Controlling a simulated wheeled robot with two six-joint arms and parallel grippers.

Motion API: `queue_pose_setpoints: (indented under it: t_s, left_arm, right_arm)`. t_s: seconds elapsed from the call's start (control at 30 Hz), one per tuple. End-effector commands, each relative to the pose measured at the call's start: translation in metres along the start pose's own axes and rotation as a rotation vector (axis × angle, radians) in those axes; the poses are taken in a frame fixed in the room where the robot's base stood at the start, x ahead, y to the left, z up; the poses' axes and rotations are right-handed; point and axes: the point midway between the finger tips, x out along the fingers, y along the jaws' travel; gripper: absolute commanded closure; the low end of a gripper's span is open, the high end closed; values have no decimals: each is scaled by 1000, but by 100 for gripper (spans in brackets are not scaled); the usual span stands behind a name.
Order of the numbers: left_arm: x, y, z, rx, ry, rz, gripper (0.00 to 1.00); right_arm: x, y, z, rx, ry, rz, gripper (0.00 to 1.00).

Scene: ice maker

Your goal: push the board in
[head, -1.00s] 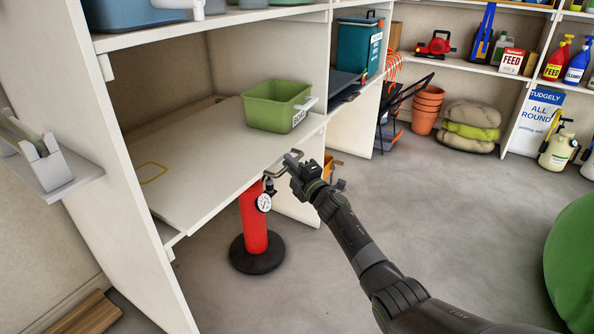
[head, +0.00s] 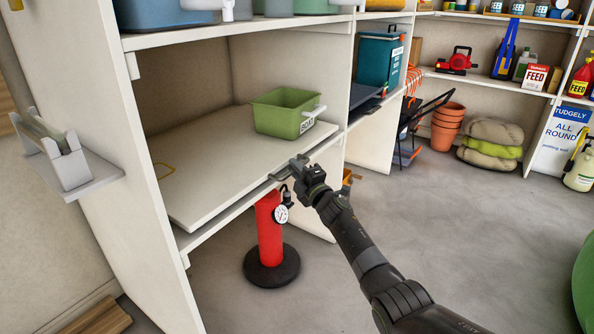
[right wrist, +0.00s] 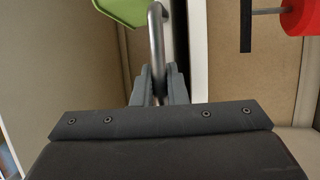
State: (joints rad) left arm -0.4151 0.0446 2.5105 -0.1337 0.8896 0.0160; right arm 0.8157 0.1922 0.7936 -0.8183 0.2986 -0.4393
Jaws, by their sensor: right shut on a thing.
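The board (head: 210,175) is a flat off-white panel lying in the open bay of the white shelf unit, with a small yellow outline on its left part. A green bin (head: 275,117) with a label stands on its right part. A metal bar handle (head: 284,172) is at the board's front edge; it also shows in the right wrist view (right wrist: 157,45). My right gripper (head: 304,168) is shut on this handle, and its fingers (right wrist: 159,88) close around the bar in the wrist view. My left gripper is not in view.
A red cylinder with a gauge (head: 270,230) stands on a black base below the board's front. A small side ledge (head: 95,190) holds a grey holder on the left upright. Terracotta pots (head: 447,130) and sacks stand farther right. The grey floor in front is open.

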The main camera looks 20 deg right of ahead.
Motion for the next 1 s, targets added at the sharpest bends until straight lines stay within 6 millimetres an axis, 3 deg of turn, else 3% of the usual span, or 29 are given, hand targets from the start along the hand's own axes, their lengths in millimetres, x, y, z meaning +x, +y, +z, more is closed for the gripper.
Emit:
queue_pose_setpoints:
  t_s: [0.27, 0.3, 0.47, 1.0]
  left_arm:
    - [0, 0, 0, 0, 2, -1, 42]
    - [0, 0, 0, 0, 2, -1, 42]
    - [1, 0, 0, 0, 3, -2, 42]
    - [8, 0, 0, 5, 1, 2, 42]
  right_arm:
    - [3, 4, -1, -1, -1, 4, 100]
    - [3, 4, -1, -1, -1, 4, 86]
    - [2, 4, -1, 0, -1, 4, 66]
    - [-6, 3, 0, 1, -1, 0, 66]
